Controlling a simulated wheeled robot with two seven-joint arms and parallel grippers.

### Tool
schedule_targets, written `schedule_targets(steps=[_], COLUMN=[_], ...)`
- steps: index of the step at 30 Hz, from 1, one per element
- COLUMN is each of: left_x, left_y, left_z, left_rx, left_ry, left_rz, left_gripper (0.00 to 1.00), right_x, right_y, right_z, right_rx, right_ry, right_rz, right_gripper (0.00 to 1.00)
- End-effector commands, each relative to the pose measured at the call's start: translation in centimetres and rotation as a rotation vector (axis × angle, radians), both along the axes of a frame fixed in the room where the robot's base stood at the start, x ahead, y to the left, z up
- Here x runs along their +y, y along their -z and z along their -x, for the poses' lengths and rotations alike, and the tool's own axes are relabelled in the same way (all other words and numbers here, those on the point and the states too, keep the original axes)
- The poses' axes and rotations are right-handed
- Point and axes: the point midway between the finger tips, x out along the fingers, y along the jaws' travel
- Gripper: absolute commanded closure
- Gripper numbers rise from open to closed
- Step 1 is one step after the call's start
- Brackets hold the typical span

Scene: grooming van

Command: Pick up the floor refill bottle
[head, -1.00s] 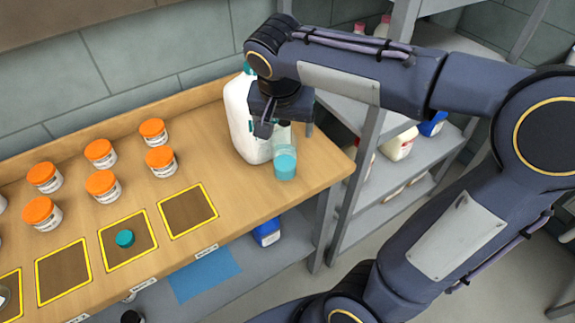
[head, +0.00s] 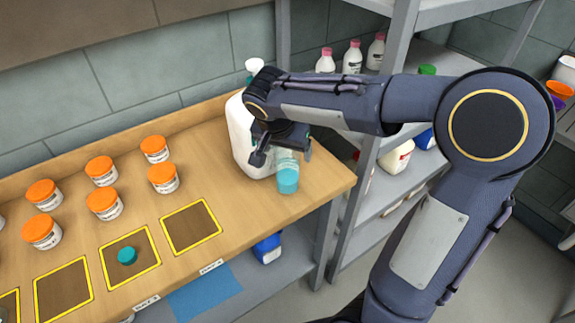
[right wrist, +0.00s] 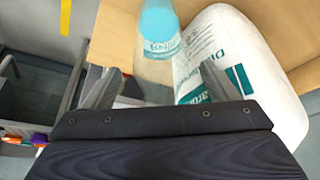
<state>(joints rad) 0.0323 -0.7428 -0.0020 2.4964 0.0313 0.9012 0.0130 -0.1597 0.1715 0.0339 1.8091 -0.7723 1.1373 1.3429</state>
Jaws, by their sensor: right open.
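A small clear bottle with teal liquid (head: 287,180) stands upright near the right end of the wooden counter. A large white jug (head: 243,135) with a teal cap stands close behind it. No readable label shows which is the floor refill bottle. My right gripper (head: 283,155) is open at the small bottle's upper part, in front of the jug. In the right wrist view the open fingers (right wrist: 160,88) flank the space below the teal bottle (right wrist: 160,28); the white jug's label (right wrist: 212,70) fills the right side. I cannot tell whether the fingers touch either. My left gripper is out of view.
Several orange-lidded jars (head: 104,203) stand left on the counter (head: 215,135). Yellow-outlined squares (head: 190,227) line its front; one holds a teal cap (head: 127,256). A blue container (head: 267,248) sits on the shelf below. A grey shelf rack (head: 375,165) stands right.

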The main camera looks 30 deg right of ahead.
Motion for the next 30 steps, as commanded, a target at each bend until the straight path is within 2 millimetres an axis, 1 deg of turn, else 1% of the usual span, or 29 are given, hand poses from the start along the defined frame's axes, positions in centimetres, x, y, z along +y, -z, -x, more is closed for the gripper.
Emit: schedule_targets(steps=[1,4,11,14,26,27,30], left_x=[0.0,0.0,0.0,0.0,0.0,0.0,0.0], left_y=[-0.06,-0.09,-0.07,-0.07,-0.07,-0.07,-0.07], left_z=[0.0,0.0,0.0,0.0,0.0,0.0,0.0], left_rx=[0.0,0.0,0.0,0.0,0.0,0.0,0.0], left_ry=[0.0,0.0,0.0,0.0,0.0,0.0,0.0], left_rz=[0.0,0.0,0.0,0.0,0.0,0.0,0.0], left_gripper=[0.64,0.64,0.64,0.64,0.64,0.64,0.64], right_x=[-0.21,-0.4,-0.45,-0.45,-0.44,-0.44,-0.44], right_y=[0.66,1.35,1.5,1.49,1.46,1.46,1.45], right_z=[-0.15,-0.37,-0.43,-0.42,-0.42,-0.43,-0.42], right_rx=[0.003,0.0,-0.001,-0.001,-0.001,-0.001,-0.001], right_ry=[0.001,0.0,0.0,0.0,0.0,0.0,0.0], right_rz=[0.001,0.0,0.0,0.0,0.0,0.0,0.0], right_gripper=[0.19,0.19,0.19,0.3,0.82,0.84,0.84])
